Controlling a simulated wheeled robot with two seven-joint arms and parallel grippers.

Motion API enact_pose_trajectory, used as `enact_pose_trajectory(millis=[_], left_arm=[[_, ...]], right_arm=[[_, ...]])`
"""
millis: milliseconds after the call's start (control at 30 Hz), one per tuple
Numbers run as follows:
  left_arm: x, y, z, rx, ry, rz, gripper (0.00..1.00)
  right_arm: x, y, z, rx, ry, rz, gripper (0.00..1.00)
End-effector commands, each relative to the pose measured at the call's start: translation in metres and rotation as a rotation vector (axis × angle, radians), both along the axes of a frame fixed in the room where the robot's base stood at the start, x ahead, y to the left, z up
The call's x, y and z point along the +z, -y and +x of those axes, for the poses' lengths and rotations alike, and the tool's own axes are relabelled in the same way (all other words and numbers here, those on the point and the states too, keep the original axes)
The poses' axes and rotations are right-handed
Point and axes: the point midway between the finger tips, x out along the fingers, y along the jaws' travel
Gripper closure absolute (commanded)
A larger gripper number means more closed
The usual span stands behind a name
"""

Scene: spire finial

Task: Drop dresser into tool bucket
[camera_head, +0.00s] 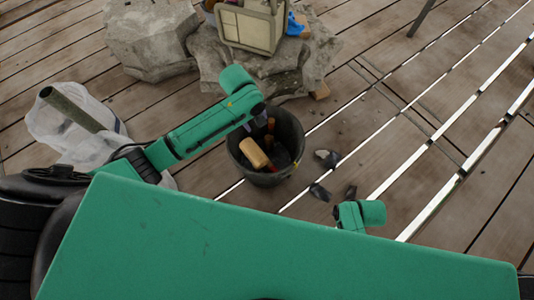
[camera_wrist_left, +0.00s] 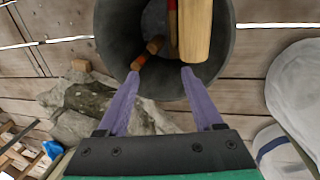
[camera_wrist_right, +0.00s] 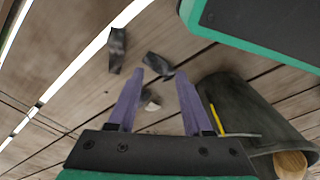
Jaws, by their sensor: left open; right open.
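The dark tool bucket (camera_head: 286,130) stands on the deck. A thick pale wooden piece, which looks like the dresser (camera_head: 256,153), leans in it with its end at the rim. The left wrist view shows the dresser (camera_wrist_left: 195,30) beside thinner handles with red bands (camera_wrist_left: 153,45). My left gripper (camera_wrist_left: 160,73) is open and empty above the bucket, its fingertips apart, one close to the dresser's end. My right gripper (camera_wrist_right: 160,72) is open and empty, low over the deck beside the bucket (camera_wrist_right: 240,105). The head view hides its fingers.
Several dark shards (camera_head: 327,158) lie on the deck right of the bucket. Stone blocks (camera_head: 150,35) and a beige box (camera_head: 250,28) are at the back. A white bag (camera_head: 60,120) with a dark tube (camera_head: 72,108) lies at left. Gaps run between boards; the deck at right is clear.

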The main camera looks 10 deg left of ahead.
Motion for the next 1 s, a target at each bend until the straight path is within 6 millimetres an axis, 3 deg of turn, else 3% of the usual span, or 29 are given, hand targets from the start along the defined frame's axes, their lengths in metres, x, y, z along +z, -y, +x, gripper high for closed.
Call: enact_pose_trajectory(millis=[33, 100, 267, 867, 1000], left_arm=[[0.016, -0.001, -0.002, 0.000, 0.001, -0.002, 0.32], [0.030, -0.003, -0.004, 0.000, 0.001, -0.002, 0.32], [0.048, -0.006, -0.007, 0.000, -0.001, -0.001, 0.32], [0.048, -0.005, -0.008, -0.006, 0.001, -0.002, 0.32], [0.049, 0.010, -0.028, -0.187, 0.049, -0.025, 0.32]], right_arm=[[-0.004, 0.004, -0.006, -0.002, -0.007, -0.006, 0.50], [-0.015, 0.007, -0.014, -0.004, -0.009, -0.011, 0.50], [-0.030, 0.011, -0.025, 0.000, -0.010, -0.015, 0.50], [-0.033, 0.011, -0.026, 0.001, -0.010, -0.015, 0.50], [-0.033, 0.011, -0.026, 0.001, -0.010, -0.016, 0.50]])
